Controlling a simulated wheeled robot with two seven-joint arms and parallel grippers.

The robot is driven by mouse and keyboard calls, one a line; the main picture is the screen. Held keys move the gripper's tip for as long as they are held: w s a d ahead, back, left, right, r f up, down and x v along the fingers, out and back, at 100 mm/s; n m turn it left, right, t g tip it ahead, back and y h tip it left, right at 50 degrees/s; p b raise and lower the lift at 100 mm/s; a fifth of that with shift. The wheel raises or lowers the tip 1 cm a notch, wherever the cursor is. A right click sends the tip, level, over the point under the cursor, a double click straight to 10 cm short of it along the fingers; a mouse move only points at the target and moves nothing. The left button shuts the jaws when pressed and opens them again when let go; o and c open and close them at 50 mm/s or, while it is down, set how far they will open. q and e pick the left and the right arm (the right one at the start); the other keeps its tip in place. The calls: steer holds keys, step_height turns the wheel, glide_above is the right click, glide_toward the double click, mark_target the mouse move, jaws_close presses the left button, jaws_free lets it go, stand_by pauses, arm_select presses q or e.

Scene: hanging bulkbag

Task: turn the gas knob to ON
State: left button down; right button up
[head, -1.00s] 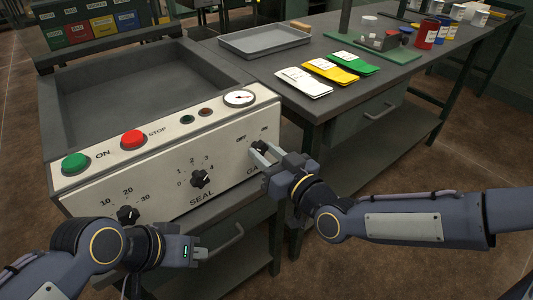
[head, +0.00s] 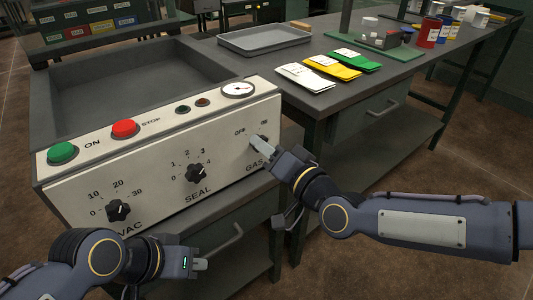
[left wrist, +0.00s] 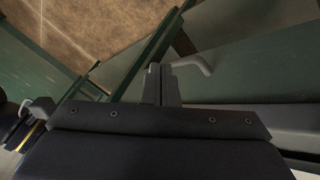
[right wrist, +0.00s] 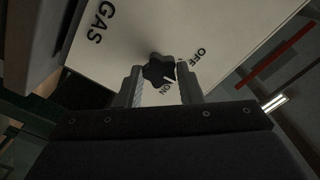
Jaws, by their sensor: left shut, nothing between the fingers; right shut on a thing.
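The gas knob (right wrist: 157,70) is black and lobed, on the white panel, with OFF and ON marks beside it. Its white pointer line lies towards the ON mark in the right wrist view. My right gripper (right wrist: 161,79) has one finger on each side of the knob and is shut on it. In the head view my right gripper (head: 258,142) covers the knob, below the OFF and ON marks. My left gripper (head: 202,264) is shut and empty, low in front of the panel; its closed fingers also show in the left wrist view (left wrist: 161,84).
The panel (head: 150,182) also carries a VAC knob (head: 118,210), a SEAL knob (head: 195,173), a green button (head: 62,152), a red button (head: 124,128) and a gauge (head: 238,89). A bench (head: 225,68) with a tray and coloured packets stands behind to the right.

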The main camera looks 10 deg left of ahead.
steer(key=shift+f+m+b, duration=0.15)
steer(key=shift+m+b, duration=2)
steer(key=shift+m, duration=2.85)
steer(key=o, duration=1)
steer(key=shift+p+v, duration=0.9)
steer(key=shift+v, duration=3)
